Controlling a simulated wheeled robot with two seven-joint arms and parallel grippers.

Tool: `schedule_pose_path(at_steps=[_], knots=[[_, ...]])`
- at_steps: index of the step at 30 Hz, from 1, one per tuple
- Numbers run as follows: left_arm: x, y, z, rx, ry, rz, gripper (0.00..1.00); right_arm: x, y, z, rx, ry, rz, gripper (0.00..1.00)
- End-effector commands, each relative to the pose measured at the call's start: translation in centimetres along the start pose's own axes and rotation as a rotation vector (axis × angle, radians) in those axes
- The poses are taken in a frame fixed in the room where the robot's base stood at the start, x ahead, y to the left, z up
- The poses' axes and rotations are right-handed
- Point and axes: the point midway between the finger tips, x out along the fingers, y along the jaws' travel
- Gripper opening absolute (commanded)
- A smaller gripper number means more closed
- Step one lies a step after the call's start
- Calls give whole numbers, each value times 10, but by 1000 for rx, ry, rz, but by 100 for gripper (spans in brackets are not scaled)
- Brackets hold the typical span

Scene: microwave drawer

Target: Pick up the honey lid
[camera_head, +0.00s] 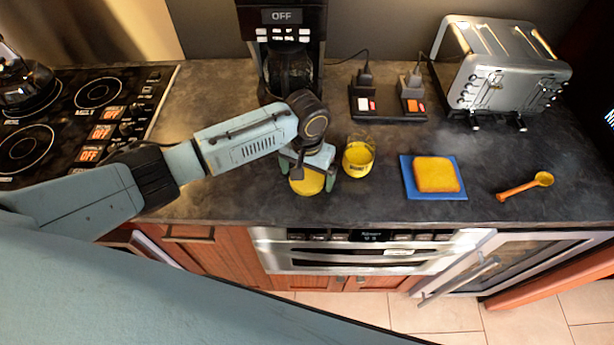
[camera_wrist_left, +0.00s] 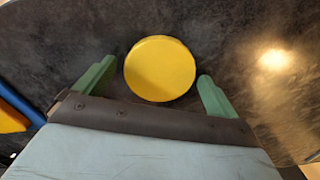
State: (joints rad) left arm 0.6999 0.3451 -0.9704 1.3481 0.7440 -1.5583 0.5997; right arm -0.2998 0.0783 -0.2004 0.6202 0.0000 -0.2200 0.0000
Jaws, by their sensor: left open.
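The honey lid (camera_head: 307,182) is a round yellow disc on the dark counter, under my left gripper in the head view. It also shows in the left wrist view (camera_wrist_left: 160,69), just ahead of and between the two green fingers. My left gripper (camera_head: 308,178) is open, and its fingers (camera_wrist_left: 155,88) stand apart on either side of the lid with gaps. I cannot tell how high the fingers are above the counter. A yellow honey jar (camera_head: 358,157) stands to the right of the gripper. My right gripper is not in view.
A blue board (camera_head: 408,185) with a bread slice (camera_head: 436,174) and an orange spoon (camera_head: 524,187) lie to the right. A coffee maker (camera_head: 291,45) stands behind, a toaster (camera_head: 500,70) at back right, a stovetop (camera_head: 70,115) at left. The drawer microwave (camera_head: 365,252) is below the counter edge.

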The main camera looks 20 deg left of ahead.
Motion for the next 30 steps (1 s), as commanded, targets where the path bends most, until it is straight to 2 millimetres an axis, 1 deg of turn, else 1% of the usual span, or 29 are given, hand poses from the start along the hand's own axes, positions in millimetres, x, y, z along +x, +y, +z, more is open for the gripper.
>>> schedule_pose_path(at_steps=[5, 6, 15, 18, 23, 25, 28, 30], knots=[[0, 0, 0, 1, 0, 0, 96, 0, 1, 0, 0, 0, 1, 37], [0, 0, 0, 1, 0, 0, 93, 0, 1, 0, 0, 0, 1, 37], [0, 0, 0, 0, 0, 0, 54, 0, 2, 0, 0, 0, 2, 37], [0, 0, 0, 0, 0, 0, 45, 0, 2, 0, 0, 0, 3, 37], [-1, 0, 0, 0, 0, 0, 45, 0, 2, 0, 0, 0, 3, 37], [-5, 0, 0, 0, 0, 0, 45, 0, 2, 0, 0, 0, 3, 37], [-18, 0, -1, 1, 3, 1, 45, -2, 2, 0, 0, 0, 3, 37], [-32, 0, -1, 2, 4, 1, 45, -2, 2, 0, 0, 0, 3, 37]])
